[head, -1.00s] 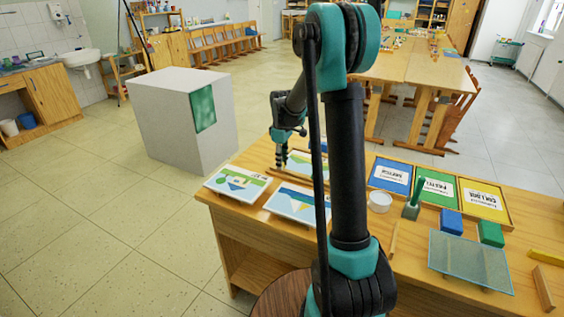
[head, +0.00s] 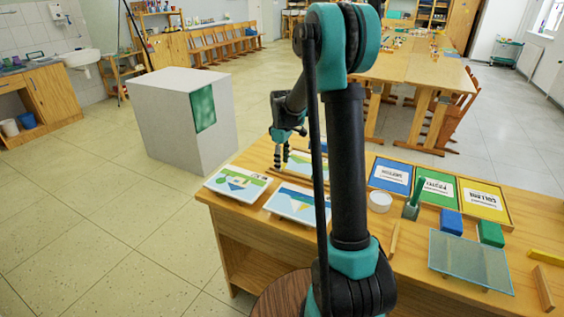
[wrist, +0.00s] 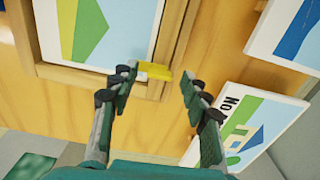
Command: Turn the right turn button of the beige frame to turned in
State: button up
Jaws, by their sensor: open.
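The beige frame (wrist: 98,82) fills the upper left of the wrist view, with a green, blue and white picture (wrist: 90,32) inside. A yellow turn button (wrist: 156,72) lies near the frame's lower right corner in that view, its length running roughly left to right. My gripper (wrist: 158,90) is open with one finger on either side of the button. The left finger is close to the button's left end; I cannot tell whether it touches. The right finger is clear of it. In the head view my gripper (head: 281,162) is over the frame (head: 310,176), which my arm partly hides.
Picture boards (head: 238,184) and (head: 296,203) lie on the table near the frame. Labelled trays (head: 390,174), a white round container (head: 380,201), blocks (head: 451,221) and a glassy panel (head: 470,260) are to the right.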

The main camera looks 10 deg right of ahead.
notch_tip(320, 180, up, 12)
dwell(0.5)
